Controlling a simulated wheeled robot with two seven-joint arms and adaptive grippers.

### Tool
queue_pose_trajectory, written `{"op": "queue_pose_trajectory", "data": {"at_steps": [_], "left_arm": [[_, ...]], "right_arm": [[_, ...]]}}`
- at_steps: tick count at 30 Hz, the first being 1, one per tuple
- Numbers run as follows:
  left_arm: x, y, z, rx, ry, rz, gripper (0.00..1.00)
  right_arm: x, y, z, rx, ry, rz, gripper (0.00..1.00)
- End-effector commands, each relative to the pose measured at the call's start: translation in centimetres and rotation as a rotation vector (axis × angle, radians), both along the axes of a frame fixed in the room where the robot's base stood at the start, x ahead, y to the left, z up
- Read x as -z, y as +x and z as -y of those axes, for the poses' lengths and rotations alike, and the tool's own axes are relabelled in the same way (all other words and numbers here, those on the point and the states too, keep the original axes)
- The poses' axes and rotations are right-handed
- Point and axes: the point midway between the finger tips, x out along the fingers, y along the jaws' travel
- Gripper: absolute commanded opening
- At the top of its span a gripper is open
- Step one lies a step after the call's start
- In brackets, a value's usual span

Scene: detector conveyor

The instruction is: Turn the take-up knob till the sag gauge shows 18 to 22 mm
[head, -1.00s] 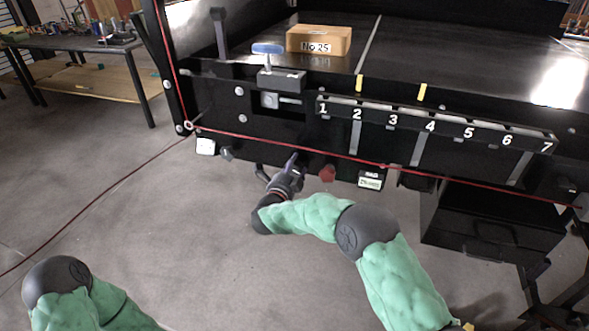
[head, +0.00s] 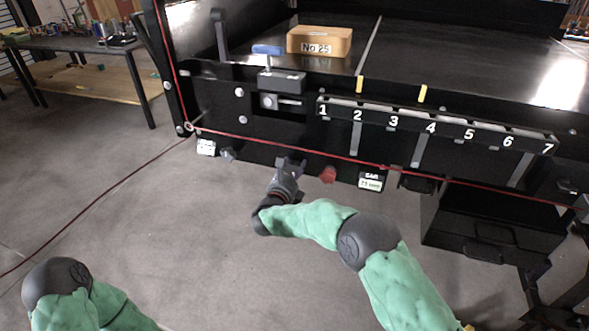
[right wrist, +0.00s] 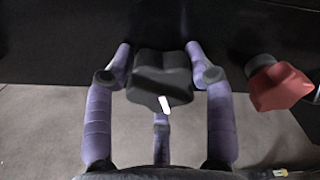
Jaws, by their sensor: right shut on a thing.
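My right gripper (head: 290,165) is at the conveyor's front panel, below the red cord. In the right wrist view its purple fingers (right wrist: 160,85) are shut around a black lobed knob (right wrist: 160,75) with a white mark pointing down; I take it as the take-up knob. The gripper mostly hides this knob in the head view. The sag gauge (head: 371,182) is a small white display to the right under the panel; SAG shows on it, but its number is too small to read surely. My left arm shows at the lower left; its gripper is out of view.
A red knob (head: 328,174) sits close right of my gripper, and also in the wrist view (right wrist: 280,87). A red cord (head: 290,148) runs along the panel. A blue-handled clamp (head: 267,50) and a No 25 box (head: 319,41) are above. Open floor lies in front.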

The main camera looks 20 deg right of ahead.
Motion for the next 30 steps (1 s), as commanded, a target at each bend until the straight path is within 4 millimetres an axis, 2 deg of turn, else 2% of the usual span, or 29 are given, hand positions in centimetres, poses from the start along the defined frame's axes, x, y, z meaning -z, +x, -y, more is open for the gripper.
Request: {"op": "queue_pose_trajectory", "data": {"at_steps": [1, 18, 30], "left_arm": [[-0.02, 0.00, 0.00, 0.000, 0.000, 0.000, 0.70], [-0.03, 0.00, 0.00, 0.000, 0.000, 0.000, 0.70], [-0.04, 0.00, 0.00, 0.000, 0.000, 0.000, 0.70]], "right_arm": [[-0.38, 0.16, -0.53, -0.013, 0.035, 0.030, 0.22], [-0.82, 0.09, -0.22, -0.010, 0.479, 0.333, 0.22], [-1.11, 0.06, 0.09, -0.006, 0.700, 0.489, 0.22]]}}
